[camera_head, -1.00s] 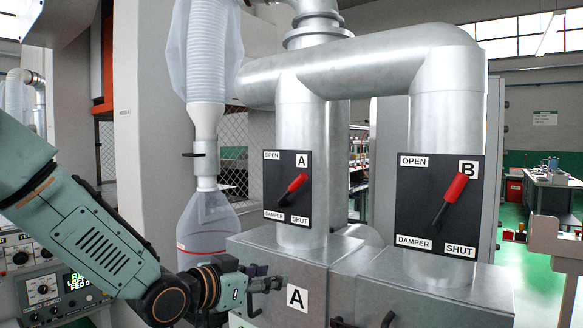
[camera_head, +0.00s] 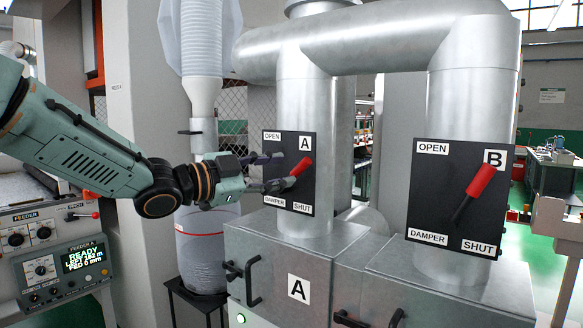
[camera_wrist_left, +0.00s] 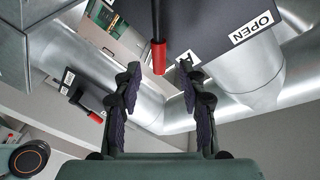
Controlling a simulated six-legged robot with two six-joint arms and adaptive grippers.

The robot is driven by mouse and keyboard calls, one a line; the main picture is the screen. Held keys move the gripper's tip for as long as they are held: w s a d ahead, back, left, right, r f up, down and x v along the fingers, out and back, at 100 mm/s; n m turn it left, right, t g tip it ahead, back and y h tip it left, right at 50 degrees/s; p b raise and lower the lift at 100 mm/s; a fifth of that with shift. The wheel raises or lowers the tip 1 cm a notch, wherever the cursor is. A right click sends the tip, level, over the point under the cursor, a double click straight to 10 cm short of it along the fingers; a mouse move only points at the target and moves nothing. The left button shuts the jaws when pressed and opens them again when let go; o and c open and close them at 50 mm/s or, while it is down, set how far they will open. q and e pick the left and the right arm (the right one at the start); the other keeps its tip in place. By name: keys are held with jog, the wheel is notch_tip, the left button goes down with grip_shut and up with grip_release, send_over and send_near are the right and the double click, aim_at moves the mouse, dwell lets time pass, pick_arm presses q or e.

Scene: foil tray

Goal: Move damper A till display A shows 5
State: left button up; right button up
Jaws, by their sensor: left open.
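Damper A's black plate (camera_head: 275,142) is on the left vertical pipe, marked OPEN, SHUT, DAMPER and A. Its lever with a red grip (camera_head: 303,166) slants up to the right. My left gripper (camera_head: 286,170) is open in front of the plate, close to the lever. In the left wrist view, the red grip (camera_wrist_left: 159,57) lies near the gap between the open fingertips (camera_wrist_left: 160,74); I cannot tell whether they touch. A lit screen (camera_head: 84,257) on a panel marked FEEDER A reads READY; I cannot tell whether it is display A. My right gripper is out of view.
Damper B's plate (camera_head: 430,180), with a red-gripped lever (camera_head: 481,180), is to the right. A metal box (camera_head: 330,250) with black handles and an A label stands below damper A. A clear bag (camera_head: 201,255) hangs left of it.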

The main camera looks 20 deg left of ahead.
aim_at(296, 168)
pick_arm(q)
jog(key=x, duration=0.4)
jog(key=shift+w+d+f, duration=0.1)
jog(key=shift+w+f, duration=0.2)
jog(key=shift+w, duration=0.1)
jog(key=shift+d+r, duration=0.15)
jog(key=shift+d, duration=0.05)
jog(key=shift+s+a+r, duration=0.1)
jog(key=shift+s+r, duration=0.2)
jog(key=shift+s, duration=0.2)
jog(key=shift+w+a+f, duration=0.15)
jog(key=shift+w+f, duration=0.05)
jog(key=shift+w, duration=0.05)
jog(key=shift+w+d+f, duration=0.2)
jog(key=shift+w+f, duration=0.05)
jog(key=shift+w, duration=0.25)
jog(key=shift+c, duration=1.9)
jog(key=shift+s+r, duration=0.3)
jog(key=shift+s, duration=0.15)
jog(key=c, duration=0.3)
jog(key=shift+a, duration=0.1)
grip_shut()
